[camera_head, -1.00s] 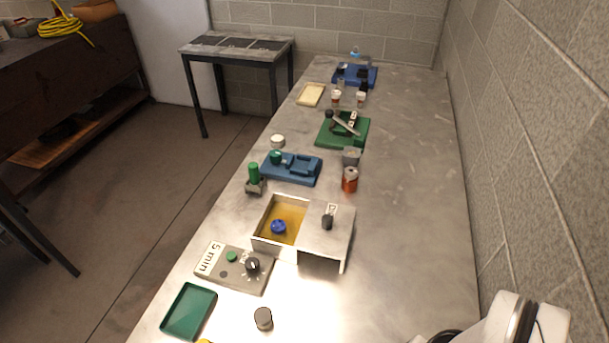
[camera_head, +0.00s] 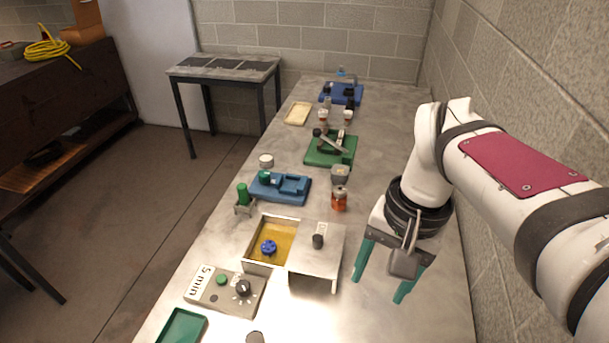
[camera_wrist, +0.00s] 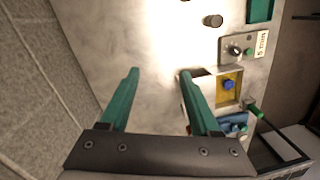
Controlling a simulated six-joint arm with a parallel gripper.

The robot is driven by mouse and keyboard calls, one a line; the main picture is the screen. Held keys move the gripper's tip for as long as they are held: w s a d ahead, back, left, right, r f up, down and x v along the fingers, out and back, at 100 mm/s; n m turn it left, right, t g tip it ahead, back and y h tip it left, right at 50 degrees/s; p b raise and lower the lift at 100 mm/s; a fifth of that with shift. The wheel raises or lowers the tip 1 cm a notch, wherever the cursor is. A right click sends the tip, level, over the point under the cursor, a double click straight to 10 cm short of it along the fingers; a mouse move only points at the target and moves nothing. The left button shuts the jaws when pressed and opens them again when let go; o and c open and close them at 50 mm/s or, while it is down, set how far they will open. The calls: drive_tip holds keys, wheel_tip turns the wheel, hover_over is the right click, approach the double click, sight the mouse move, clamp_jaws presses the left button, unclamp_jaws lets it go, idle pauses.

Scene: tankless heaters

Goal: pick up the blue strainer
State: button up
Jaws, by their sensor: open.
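The blue strainer (camera_head: 268,247) is a small round blue piece. It sits inside the open half of a metal box (camera_head: 252,266) with a yellow interior. In the wrist view the blue strainer (camera_wrist: 228,84) shows to the right of my fingers. My gripper (camera_head: 381,291) has two green fingers spread apart with nothing between them. It hangs above the bench, to the right of the metal box and apart from the strainer. In the wrist view my gripper (camera_wrist: 158,72) points over bare bench top.
A grey timer panel (camera_head: 225,292) marked "5 min" and a green tray (camera_head: 181,328) stand in front of the box. A blue fixture (camera_head: 281,190), an orange-red can (camera_head: 339,199) and a green fixture (camera_head: 330,150) stand behind it. A block wall (camera_head: 520,100) bounds the right side.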

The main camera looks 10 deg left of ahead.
drive_tip(key=w+a+n, duration=0.1)
drive_tip(key=w+a, duration=0.4)
drive_tip(key=w, duration=0.3)
drive_tip(key=n+h, duration=0.1)
drive_tip(key=n, duration=0.2)
hover_over(268, 247)
wheel_tip(268, 247, down, 12)
wheel_tip(268, 247, down, 9)
drive_tip(key=shift+f, duration=0.1)
wheel_tip(268, 247, down, 6)
drive_tip(key=shift+f, duration=0.15)
clamp_jaws()
